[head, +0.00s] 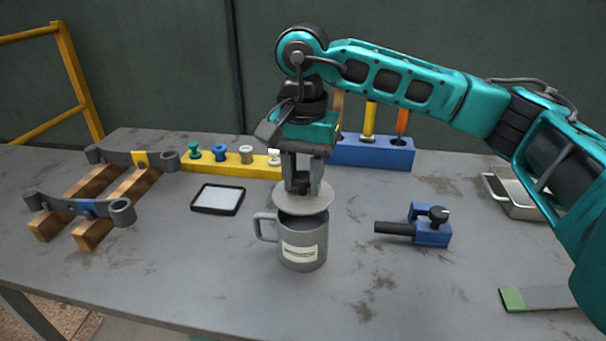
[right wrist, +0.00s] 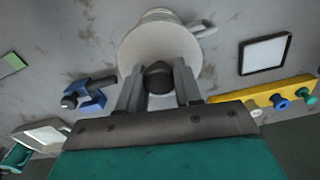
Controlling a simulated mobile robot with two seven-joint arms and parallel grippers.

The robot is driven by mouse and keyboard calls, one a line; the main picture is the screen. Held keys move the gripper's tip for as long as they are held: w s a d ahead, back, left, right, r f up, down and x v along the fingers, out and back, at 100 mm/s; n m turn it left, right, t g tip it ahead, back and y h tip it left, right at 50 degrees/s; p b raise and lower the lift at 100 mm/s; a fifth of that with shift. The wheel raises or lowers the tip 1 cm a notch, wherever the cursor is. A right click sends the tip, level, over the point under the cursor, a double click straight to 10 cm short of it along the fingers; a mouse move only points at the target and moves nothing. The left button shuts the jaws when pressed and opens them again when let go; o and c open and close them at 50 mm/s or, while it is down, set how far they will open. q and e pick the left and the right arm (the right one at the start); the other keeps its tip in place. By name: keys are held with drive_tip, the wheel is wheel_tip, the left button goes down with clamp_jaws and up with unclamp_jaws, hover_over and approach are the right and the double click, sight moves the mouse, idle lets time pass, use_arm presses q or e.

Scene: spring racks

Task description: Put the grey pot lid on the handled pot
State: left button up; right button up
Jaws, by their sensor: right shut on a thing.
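The handled pot (head: 303,243) is a grey mug-like pot with a pale label, upright on the table, its handle to the left in the head view. The grey pot lid (head: 304,202) is a light grey disc held just above the pot's mouth, a little toward its far side, with the pot's dark opening showing in front. My right gripper (head: 302,190) points down and is shut on the lid's dark knob (right wrist: 158,77). In the right wrist view the lid (right wrist: 190,48) hides most of the pot (right wrist: 158,14). My left gripper is not in view.
A blue clamp (head: 432,232) lies right of the pot. A dark-framed tablet (head: 218,199) and a yellow peg rack (head: 215,163) are to the left and behind. A blue tool block (head: 375,152) stands behind. Spring leaves on wood lie at far left. The table front is clear.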

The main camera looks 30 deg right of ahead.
sight(303, 193)
drive_tip(key=shift+f+b, duration=0.35)
idle(0.7)
drive_tip(key=shift+f+b, duration=0.45)
drive_tip(key=shift+f, duration=0.1)
drive_tip(key=shift+f, duration=0.3)
drive_tip(key=shift+f+b, duration=0.45)
drive_tip(key=shift+b, duration=0.15)
drive_tip(key=shift+f, duration=0.25)
idle(0.5)
drive_tip(key=o, duration=1.8)
